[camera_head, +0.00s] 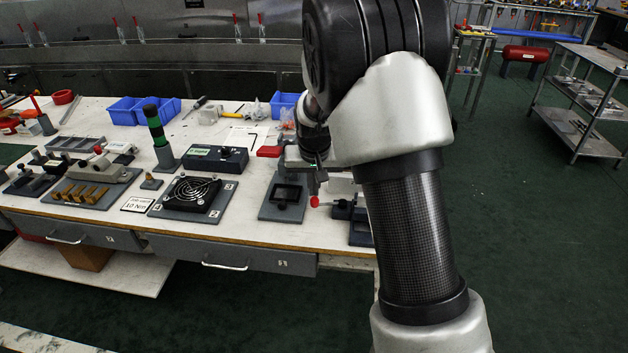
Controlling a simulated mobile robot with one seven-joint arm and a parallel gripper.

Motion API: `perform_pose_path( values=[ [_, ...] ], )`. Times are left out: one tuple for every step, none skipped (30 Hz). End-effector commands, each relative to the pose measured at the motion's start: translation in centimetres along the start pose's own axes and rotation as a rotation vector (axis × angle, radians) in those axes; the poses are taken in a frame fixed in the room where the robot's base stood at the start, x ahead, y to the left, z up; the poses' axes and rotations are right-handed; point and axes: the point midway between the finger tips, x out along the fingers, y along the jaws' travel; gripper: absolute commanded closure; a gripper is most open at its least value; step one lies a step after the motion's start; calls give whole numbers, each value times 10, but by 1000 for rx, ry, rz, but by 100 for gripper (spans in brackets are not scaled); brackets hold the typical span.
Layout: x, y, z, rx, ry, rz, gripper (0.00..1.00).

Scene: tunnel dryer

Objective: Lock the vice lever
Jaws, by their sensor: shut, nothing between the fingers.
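A small red knob (314,201) sits at the right part of the workbench and looks like the end of the vice lever. A short dark rod seems to link it to a small dark fixture (344,210), likely the vice, partly hidden behind my arm. My gripper (317,184) points down just above the red knob, with its fingers shut and empty. Whether the fingertips touch the knob or lever, I cannot tell.
A grey plate with a dark square frame (285,194) lies just left of my gripper.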

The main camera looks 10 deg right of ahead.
Motion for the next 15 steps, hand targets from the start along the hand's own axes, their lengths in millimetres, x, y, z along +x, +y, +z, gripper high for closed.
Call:
perform_pose_path(
  values=[
    [-1,0,4,0,-1,1,100],
    [-1,0,6,0,-1,1,100],
    [-2,1,7,0,0,1,100],
    [-3,1,8,1,0,1,100],
    [-3,1,8,1,0,1,100],
    [-3,1,9,1,0,1,100],
    [-3,1,9,1,-1,1,100],
    [-4,1,9,1,-1,1,100],
    [-3,1,9,1,-1,1,100],
    [-3,1,9,1,-1,1,100],
    [-3,1,9,1,-1,1,100],
    [-3,1,9,1,-1,1,100],
    [-3,1,9,1,-1,1,100],
    [-3,1,9,0,-1,1,100],
    [-3,1,9,0,-1,1,100]
  ],
)
